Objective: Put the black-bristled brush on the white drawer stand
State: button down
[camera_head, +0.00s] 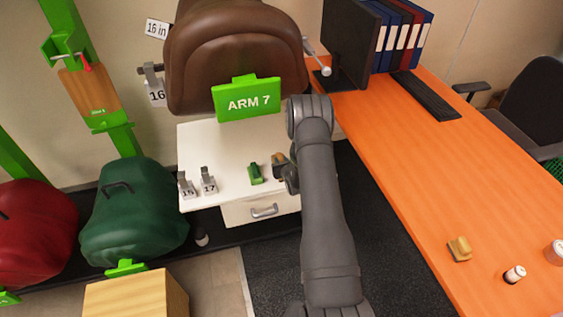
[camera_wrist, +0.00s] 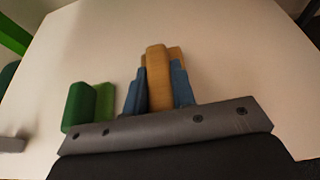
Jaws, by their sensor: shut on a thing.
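My gripper (camera_wrist: 158,92) is shut on a tan wooden-backed brush (camera_wrist: 157,72), with its blue-grey fingers on both sides of it. In the head view the held brush (camera_head: 279,158) shows small at the end of my arm, above the right part of the white drawer stand's top (camera_head: 225,148). Its bristles are hidden in the wrist view, and their colour is not clear in the head view. I cannot tell whether the brush touches the top. The stand top fills the wrist view's background (camera_wrist: 225,60).
A green block-like item (camera_head: 255,174) lies just left of my gripper, also in the wrist view (camera_wrist: 88,105). The ARM 7 sign and brown saddle (camera_head: 235,55) are behind. Another tan brush (camera_head: 460,249) lies on the orange desk.

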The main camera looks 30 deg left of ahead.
jog(key=shift+f, duration=0.1)
jog(key=c, duration=1.2)
grip_release()
jog(key=shift+s+d+r, duration=0.15)
jog(key=shift+d+r, duration=0.05)
jog(key=v, duration=1.1)
jog(key=shift+s, duration=0.2)
jog(key=shift+d+r, duration=0.15)
